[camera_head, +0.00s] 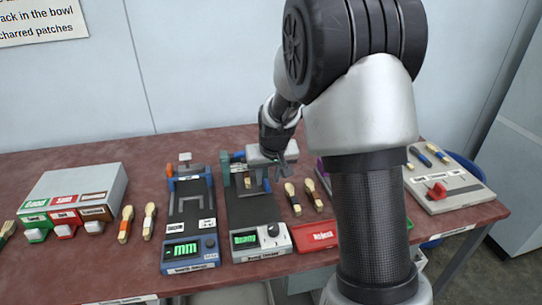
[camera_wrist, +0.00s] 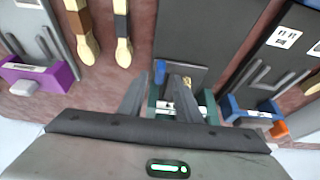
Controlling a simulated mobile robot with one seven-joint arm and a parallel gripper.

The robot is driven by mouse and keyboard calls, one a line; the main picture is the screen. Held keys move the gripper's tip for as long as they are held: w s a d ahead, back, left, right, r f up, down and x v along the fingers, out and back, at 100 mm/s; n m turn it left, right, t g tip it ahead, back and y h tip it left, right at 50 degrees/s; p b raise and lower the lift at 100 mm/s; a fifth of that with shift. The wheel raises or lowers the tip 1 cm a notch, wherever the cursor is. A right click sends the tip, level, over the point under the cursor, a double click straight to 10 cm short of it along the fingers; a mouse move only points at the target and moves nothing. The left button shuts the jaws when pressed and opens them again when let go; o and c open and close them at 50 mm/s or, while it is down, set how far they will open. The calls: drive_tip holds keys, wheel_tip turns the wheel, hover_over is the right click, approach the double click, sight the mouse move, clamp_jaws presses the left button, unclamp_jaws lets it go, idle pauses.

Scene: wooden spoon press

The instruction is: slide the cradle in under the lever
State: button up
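A dark grey press with teal posts (camera_head: 226,172) and a lit green display (camera_head: 244,239) stands at the middle of the table. My gripper (camera_head: 285,166) is above its back right part. In the wrist view, my two gripper fingers (camera_wrist: 158,80) are spread, with a small blue knob (camera_wrist: 159,68) showing between their tips. I cannot tell if they touch it. A grey plate (camera_wrist: 190,72), possibly the cradle, lies by the knob, near the teal posts (camera_wrist: 210,105). A pale wooden piece shows by the right finger. The lever is not clearly identifiable, partly hidden by my gripper.
A blue-fronted gauge (camera_head: 190,249) stands close left of the press. A red tray (camera_head: 316,236) and wooden spoons (camera_head: 292,197) lie to its right. A grey box with coloured labels (camera_head: 75,195) is at left. My arm hides part of the right side.

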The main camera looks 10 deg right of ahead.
drive_tip(key=p+v, duration=0.2)
drive_tip(key=v, duration=1.2)
drive_tip(key=shift+r, duration=0.1)
drive_tip(key=s+r+t+p, duration=0.1)
drive_tip(key=s+r, duration=0.3)
drive_tip(key=s, duration=0.9)
drive_tip(key=s+r, duration=0.5)
drive_tip(key=s, duration=0.8)
wheel_tip(320, 180, up, 14)
drive_tip(key=p, duration=1.5)
drive_tip(key=shift+w+r, duration=0.2)
drive_tip(key=shift+w, duration=0.05)
